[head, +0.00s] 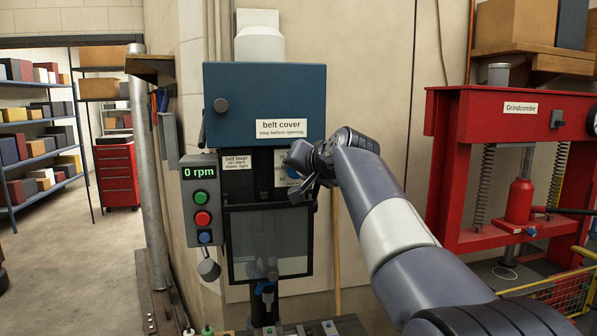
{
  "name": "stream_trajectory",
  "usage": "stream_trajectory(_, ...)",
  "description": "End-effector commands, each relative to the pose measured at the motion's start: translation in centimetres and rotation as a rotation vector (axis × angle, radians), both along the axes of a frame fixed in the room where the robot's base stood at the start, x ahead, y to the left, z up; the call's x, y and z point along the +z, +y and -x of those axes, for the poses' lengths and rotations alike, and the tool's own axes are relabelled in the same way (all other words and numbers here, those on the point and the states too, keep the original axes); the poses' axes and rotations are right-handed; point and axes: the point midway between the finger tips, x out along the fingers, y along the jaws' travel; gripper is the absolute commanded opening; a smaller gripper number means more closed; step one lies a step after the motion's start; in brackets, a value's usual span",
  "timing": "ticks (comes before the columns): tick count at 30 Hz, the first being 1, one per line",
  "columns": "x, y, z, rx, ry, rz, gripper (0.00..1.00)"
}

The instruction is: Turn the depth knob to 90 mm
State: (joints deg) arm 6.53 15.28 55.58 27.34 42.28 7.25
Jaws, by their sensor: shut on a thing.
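The drill press stands in the middle of the head view, with a blue belt cover (262,100) on top. My gripper reaches in from the right and is shut at this panel, where the depth knob appears to be. The knob itself, its pointer and the mm scale are hidden by the gripper and wrist, so I cannot read the setting.
A grey control box (203,199) with a "0 rpm" display and several coloured buttons is left of the press. A clear guard (268,243) hangs below the gripper. A red shop press (510,150) stands right. Open floor lies left before shelves (38,140).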

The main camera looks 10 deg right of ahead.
Motion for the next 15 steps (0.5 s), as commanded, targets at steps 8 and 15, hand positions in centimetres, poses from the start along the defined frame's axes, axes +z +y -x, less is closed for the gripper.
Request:
stream_trajectory(8,-0.27,-0.03,-0.04,0.001,0.007,-0.038,0.15)
stream_trajectory(15,-0.27,-0.02,-0.04,0.001,0.006,-0.04,0.15)
